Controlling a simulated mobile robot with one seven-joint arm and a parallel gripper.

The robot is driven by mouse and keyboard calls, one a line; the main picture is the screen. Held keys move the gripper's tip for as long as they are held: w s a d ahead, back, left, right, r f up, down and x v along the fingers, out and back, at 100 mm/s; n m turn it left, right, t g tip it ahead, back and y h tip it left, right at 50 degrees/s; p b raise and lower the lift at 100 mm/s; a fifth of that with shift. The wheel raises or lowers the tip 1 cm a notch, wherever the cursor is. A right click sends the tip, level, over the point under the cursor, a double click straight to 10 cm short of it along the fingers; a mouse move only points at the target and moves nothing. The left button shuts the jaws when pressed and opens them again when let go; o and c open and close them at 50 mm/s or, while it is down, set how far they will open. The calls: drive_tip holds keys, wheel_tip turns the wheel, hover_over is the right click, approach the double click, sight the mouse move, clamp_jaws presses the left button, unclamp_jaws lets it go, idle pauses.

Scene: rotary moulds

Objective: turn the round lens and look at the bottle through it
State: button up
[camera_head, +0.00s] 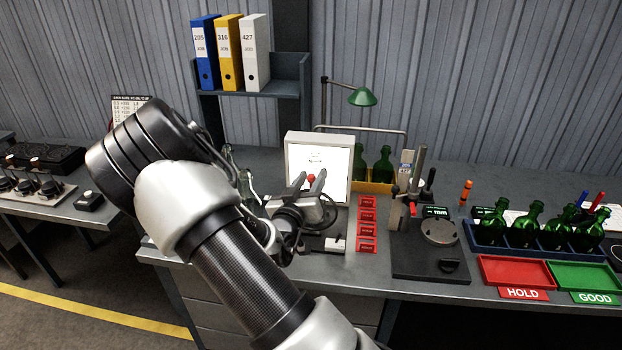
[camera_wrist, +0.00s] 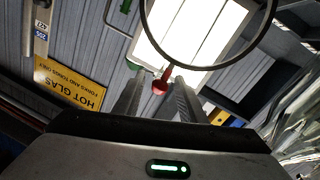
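The round lens (camera_wrist: 142,22), a thin dark ring with a red ball knob (camera_wrist: 160,86) on a short stem, fills the top of the wrist view. The knob also shows in the head view (camera_head: 311,179). My gripper (camera_wrist: 158,84) is open, its two fingers on either side of the knob with a visible gap. In the head view my gripper (camera_head: 308,181) is in front of the white light panel (camera_head: 335,160). A clear bottle (camera_head: 248,190) stands left of my gripper, partly hidden by my arm. The ring itself is not clear in the head view.
Red cards (camera_head: 367,217) lie right of my gripper, and a gauge stand (camera_head: 440,232) is beyond them. A rack (camera_head: 532,243) of green bottles, a red tray (camera_head: 515,272) and a green tray (camera_head: 583,277) are at the right. A green lamp (camera_head: 362,97) rises behind.

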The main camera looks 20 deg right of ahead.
clamp_jaws()
